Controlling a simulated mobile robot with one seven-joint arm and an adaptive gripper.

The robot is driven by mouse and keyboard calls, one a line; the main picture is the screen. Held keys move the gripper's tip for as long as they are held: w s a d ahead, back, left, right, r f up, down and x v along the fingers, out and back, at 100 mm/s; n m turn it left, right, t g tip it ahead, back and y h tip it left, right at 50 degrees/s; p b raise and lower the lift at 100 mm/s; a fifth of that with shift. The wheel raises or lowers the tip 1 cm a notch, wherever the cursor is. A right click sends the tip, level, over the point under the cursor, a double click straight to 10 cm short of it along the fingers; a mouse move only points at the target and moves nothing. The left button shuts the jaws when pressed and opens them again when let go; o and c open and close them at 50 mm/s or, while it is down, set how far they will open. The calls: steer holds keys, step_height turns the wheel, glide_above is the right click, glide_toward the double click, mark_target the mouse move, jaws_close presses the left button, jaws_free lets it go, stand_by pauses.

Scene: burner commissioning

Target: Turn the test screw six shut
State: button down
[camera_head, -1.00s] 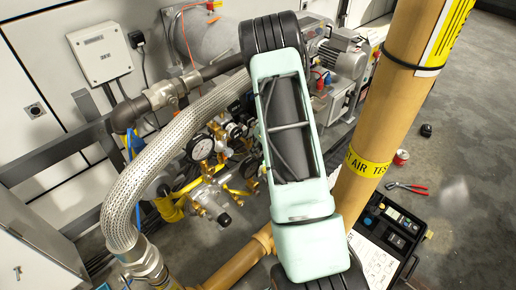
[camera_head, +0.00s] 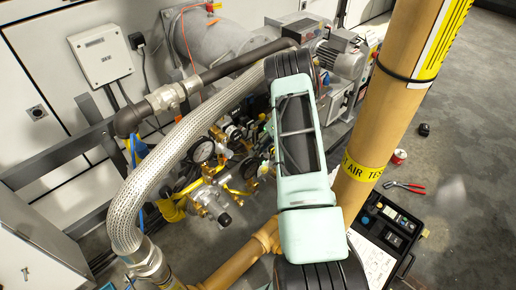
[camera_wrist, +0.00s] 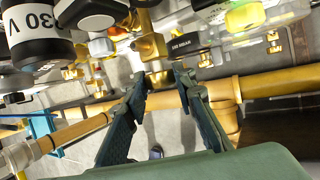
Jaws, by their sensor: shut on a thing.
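In the wrist view my gripper (camera_wrist: 160,80) has its two dark fingers closed on the lower end of a small brass test screw (camera_wrist: 156,76). The screw sits under a square brass fitting (camera_wrist: 151,47). No number on it is readable, so I cannot tell from a label that it is six. In the head view my pale green arm reaches down to the valve assembly, and the fingers and the held screw cannot be made out there. The brass valve group (camera_head: 215,197) shows left of the arm, with a pressure gauge (camera_head: 202,151) above it.
A braided hose (camera_head: 165,155) arches left of the valves. A thick tan pipe (camera_head: 385,100) stands right of my arm. A tan pipe (camera_wrist: 275,82) runs close behind the fingertips. A black case (camera_head: 385,235), red pliers (camera_head: 405,187) and a can lie on the floor.

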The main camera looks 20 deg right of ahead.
steer(key=y+b, duration=0.1)
steer(key=b, duration=0.1)
steer(key=f+y+b, duration=0.1)
steer(key=b, duration=0.1)
steer(key=shift+w+d+m+g+y, duration=0.1)
steer(key=shift+d+m+g+y, duration=0.2)
steer(key=shift+g, duration=0.1)
steer(key=y+b, duration=0.1)
steer(key=b, duration=0.2)
steer(key=y+b, duration=0.1)
steer(key=b, duration=0.3)
steer(key=shift+d+f+m, duration=0.1)
steer(key=shift+f+m, duration=0.15)
steer(key=shift+m, duration=0.05)
steer(key=y+b, duration=0.1)
steer(key=b, duration=0.2)
steer(key=shift+g+y, duration=0.3)
steer(key=shift+g, duration=0.1)
steer(key=shift+r+b, duration=0.1)
steer(key=shift+b, duration=0.4)
steer(key=shift+w+r+m+y+b, duration=0.1)
steer(key=shift+r+m+y+b, duration=0.35)
steer(key=shift+b, duration=0.4)
steer(key=shift+f, duration=0.1)
steer(key=c, duration=1.6)
jaws_free()
step_height(320, 180, up, 10)
